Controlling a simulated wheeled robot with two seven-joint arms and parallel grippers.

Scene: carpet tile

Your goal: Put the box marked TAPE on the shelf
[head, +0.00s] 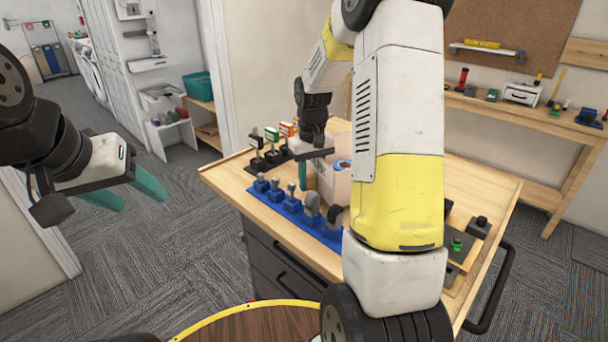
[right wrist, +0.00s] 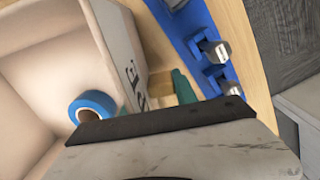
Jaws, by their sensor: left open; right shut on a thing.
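An open-topped, light-coloured box (head: 328,182) is on the wooden worktop, partly hidden by my right arm. In the right wrist view the box (right wrist: 35,75) shows a blue roll of tape (right wrist: 92,107) inside and dark, partly visible lettering on its outer wall. I cannot tell whether the box touches the worktop. My left gripper (head: 135,192) is open and empty over the carpet at the left. A narrow wall shelf (head: 470,47) hangs on the corkboard at the back right.
A back bench (head: 520,112) holds several tools. A low white shelf (head: 165,128) stands at the back left. Carpet is clear at left.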

